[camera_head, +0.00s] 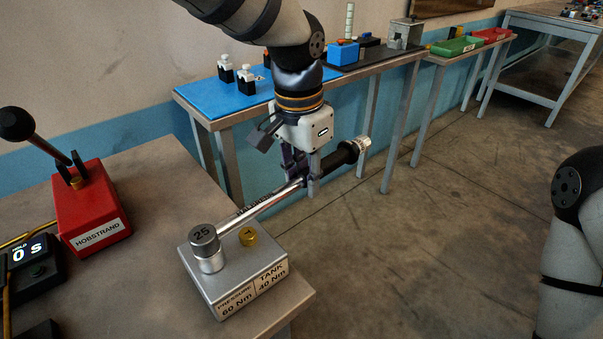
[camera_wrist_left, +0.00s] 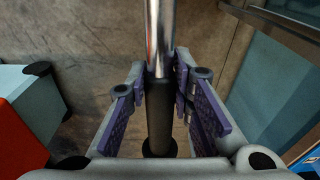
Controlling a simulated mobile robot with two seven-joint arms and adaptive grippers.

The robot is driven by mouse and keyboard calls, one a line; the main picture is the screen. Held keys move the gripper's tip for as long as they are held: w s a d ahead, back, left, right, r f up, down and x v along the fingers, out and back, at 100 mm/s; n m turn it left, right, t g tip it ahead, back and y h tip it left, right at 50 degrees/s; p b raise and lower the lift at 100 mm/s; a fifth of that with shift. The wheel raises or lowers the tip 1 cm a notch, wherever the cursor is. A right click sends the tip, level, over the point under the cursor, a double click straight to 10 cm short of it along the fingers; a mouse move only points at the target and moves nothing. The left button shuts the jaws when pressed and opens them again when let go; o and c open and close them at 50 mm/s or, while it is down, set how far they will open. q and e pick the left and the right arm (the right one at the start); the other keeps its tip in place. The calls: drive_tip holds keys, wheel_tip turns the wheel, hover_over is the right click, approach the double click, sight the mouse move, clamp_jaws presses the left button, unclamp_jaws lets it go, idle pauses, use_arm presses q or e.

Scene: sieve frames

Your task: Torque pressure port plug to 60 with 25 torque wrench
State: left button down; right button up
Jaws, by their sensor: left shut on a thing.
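My left gripper (camera_head: 301,178) is shut on the 25 torque wrench (camera_head: 260,205), around its shaft near the black grip. In the left wrist view the wrench (camera_wrist_left: 159,45) runs between the gripper's two pads (camera_wrist_left: 162,105). The wrench's round head, marked 25, sits over the pressure side of the grey metal block (camera_head: 236,303), labelled PRESSURE 60 Nm and TANK 40 Nm. The head hides the pressure port plug. The brass tank plug (camera_head: 248,237) stands uncovered beside it. My right gripper is out of view; only part of my right arm shows at the right edge.
A red HOBSTRAND box (camera_head: 92,208) with a black-knobbed lever stands left on the table (camera_head: 150,290). A display (camera_head: 25,262) reading 0 s is beside it. Behind, a bench with a blue mat (camera_head: 215,97) holds small parts. Open floor lies to the right.

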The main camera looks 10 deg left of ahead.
use_arm(q)
drive_tip(key=shift+s+d, duration=0.1)
drive_tip(key=shift+d, duration=0.05)
idle(0.3)
drive_tip(key=shift+s+d+r+m, duration=0.1)
drive_tip(key=shift+s+d+m, duration=0.35)
drive_tip(key=shift+m, duration=0.15)
drive_tip(key=shift+s+d, duration=0.1)
drive_tip(key=shift+d, duration=0.05)
drive_tip(key=shift+s+d, duration=0.15)
idle(0.3)
drive_tip(key=shift+w+a, duration=0.45)
